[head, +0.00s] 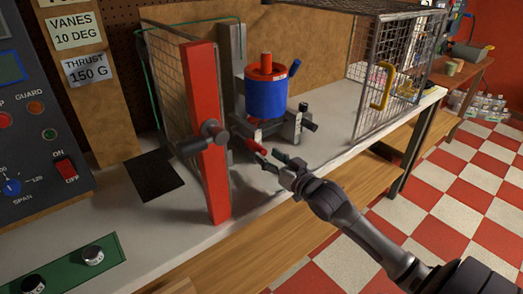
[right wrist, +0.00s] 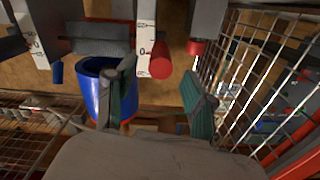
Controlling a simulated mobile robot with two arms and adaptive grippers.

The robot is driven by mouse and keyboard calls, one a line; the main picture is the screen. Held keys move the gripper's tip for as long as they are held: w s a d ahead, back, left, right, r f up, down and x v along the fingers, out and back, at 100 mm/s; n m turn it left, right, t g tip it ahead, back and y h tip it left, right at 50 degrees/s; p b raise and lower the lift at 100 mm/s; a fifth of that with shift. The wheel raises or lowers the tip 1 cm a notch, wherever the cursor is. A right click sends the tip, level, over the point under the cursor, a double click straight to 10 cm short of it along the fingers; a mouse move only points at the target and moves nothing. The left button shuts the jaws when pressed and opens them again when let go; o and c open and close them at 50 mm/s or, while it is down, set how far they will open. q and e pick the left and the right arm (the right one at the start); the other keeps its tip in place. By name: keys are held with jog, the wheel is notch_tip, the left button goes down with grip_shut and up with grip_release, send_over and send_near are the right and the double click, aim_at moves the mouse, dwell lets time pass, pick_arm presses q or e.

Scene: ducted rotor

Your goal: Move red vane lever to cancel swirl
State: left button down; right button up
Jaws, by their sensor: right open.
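The ducted rotor has a blue duct (head: 266,95) with a red top (head: 265,68), standing on a grey frame on the bench. A short red lever (head: 252,143) shows low beneath the duct. In the right wrist view a red round-ended lever (right wrist: 161,64) stands beside a white scale strip (right wrist: 146,38) marked 0. A second red end (right wrist: 196,47) is to its right. My right gripper (head: 272,159) is open just in front of the rotor's base. In the wrist view its fingers lie either side of the first red end's line, and contact cannot be told. My left gripper is not seen.
A red upright post (head: 206,140) with a grey knob stands left of the rotor. A mesh guard door (head: 395,75) with a yellow handle (head: 382,86) stands open at right. A control panel (head: 35,110) is at far left. Bare white bench (head: 325,95) lies right of the rotor.

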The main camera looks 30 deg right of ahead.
aim_at(249, 142)
jog(key=shift+w+a, duration=0.15)
jog(key=shift+w, duration=1.7)
grip_shut()
